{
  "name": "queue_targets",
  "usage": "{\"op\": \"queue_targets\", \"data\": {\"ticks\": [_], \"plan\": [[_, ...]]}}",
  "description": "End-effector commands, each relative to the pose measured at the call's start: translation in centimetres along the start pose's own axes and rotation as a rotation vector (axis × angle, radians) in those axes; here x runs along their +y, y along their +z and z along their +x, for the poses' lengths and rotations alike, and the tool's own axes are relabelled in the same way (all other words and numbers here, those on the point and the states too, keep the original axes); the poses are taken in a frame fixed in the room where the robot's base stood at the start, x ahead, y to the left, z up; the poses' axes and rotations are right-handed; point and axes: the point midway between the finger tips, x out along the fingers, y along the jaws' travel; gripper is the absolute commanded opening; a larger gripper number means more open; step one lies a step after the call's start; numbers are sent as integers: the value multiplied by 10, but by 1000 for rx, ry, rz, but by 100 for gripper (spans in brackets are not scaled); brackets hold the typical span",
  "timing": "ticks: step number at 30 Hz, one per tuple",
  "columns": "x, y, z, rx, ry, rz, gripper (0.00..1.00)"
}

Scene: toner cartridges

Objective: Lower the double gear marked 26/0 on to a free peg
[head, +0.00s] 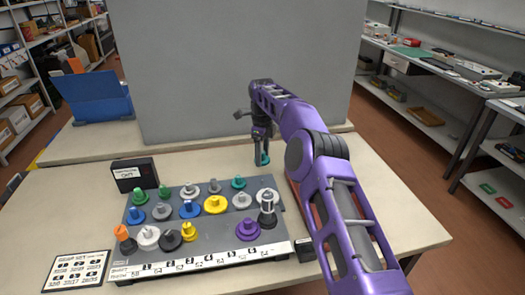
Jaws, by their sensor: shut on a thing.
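My gripper (262,150) is at the end of the purple arm, behind the board and over the back part of the table. It is shut on a small teal-green piece (264,158), which hangs upright below the jaws. The piece is mostly hidden, and no marking on it can be read, so I cannot tell whether it is the 26/0 gear. The grey peg board (222,247) lies in front, to the left and nearer to me. It bears several rows of coloured gears, among them a yellow gear (216,205) and a purple gear (248,230). I cannot tell which peg is free.
A black box (133,174) stands behind the board's left corner. A printed card (76,270) lies at the front left. A tall grey panel (248,70) rises behind the table. A dark post with a pale cap (267,212) stands at the board's right.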

Motion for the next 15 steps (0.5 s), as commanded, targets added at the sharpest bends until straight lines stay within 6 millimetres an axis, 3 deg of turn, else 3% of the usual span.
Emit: {"op": "queue_targets", "data": {"ticks": [7,15], "plan": [[0,-1,34,0,2,0,9],[0,-1,27,0,0,0,9]]}}
